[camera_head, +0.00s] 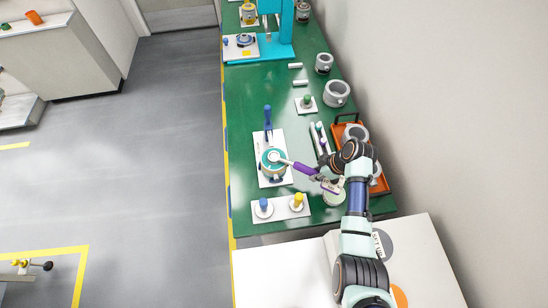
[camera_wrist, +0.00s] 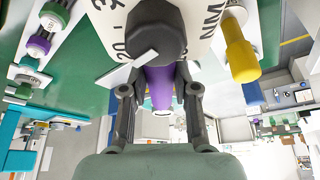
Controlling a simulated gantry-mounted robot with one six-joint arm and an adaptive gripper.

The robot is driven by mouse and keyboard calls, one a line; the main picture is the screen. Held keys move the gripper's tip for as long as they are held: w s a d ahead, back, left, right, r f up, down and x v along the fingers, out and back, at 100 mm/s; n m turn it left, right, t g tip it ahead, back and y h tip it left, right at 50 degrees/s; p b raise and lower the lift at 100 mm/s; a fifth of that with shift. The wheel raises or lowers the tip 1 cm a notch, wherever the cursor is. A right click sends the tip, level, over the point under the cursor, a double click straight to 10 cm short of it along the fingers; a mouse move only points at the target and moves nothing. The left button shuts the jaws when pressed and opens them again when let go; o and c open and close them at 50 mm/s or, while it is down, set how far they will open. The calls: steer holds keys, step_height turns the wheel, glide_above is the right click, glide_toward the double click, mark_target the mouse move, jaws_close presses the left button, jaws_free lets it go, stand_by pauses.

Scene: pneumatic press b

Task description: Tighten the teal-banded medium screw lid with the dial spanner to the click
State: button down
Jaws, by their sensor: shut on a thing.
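The teal-banded vessel with its round lid (camera_head: 272,168) stands on a white plate at the left side of the green bench. The dial spanner has a purple handle (camera_head: 303,168), and its round head (camera_head: 274,156) is over the lid. I cannot tell whether the head is fully seated. My gripper (camera_head: 321,177) is shut on the handle's near end, to the right of the vessel. In the wrist view, the purple handle (camera_wrist: 160,88) lies between the two fingers. A dark knob and part of a white face marked NM (camera_wrist: 205,18) show beyond. The pointer reading is unclear.
A white plate with blue- and yellow-handled tools (camera_head: 281,207) lies in front of the vessel. A blue upright tool (camera_head: 267,117) stands behind it. An orange tray (camera_head: 379,185) lies right, partly behind my arm. Grey ring parts (camera_head: 337,93) stand farther back.

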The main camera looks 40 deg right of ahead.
mark_target(299, 194)
steer(key=shift+s+a+r+m+h+p, duration=0.15)
steer(key=shift+a+m+p, duration=0.35)
steer(key=shift+p, duration=0.35)
steer(key=shift+s+a+f+m+h+p, duration=0.15)
steer(key=shift+a+m+p, duration=0.15)
steer(key=shift+a+p, duration=0.4)
steer(key=shift+s+a+r+m+h+p, duration=0.15)
steer(key=shift+a+m+h+p, duration=0.15)
steer(key=shift+a+m+p, duration=1.05)
stand_by(0.7)
steer(key=shift+w+a+m+h+p, duration=0.15)
steer(key=shift+a+m+h+p, duration=0.35)
steer(key=shift+a+p, duration=0.7)
steer(key=shift+w+a+m+h+p, duration=0.2)
steer(key=shift+a+m+p, duration=0.45)
steer(key=shift+a+p, duration=0.5)
stand_by(1.0)
steer(key=shift+s+d+n+y+b, duration=0.2)
steer(key=shift+d+n+y+b, duration=0.25)
steer(key=shift+d, duration=0.35)
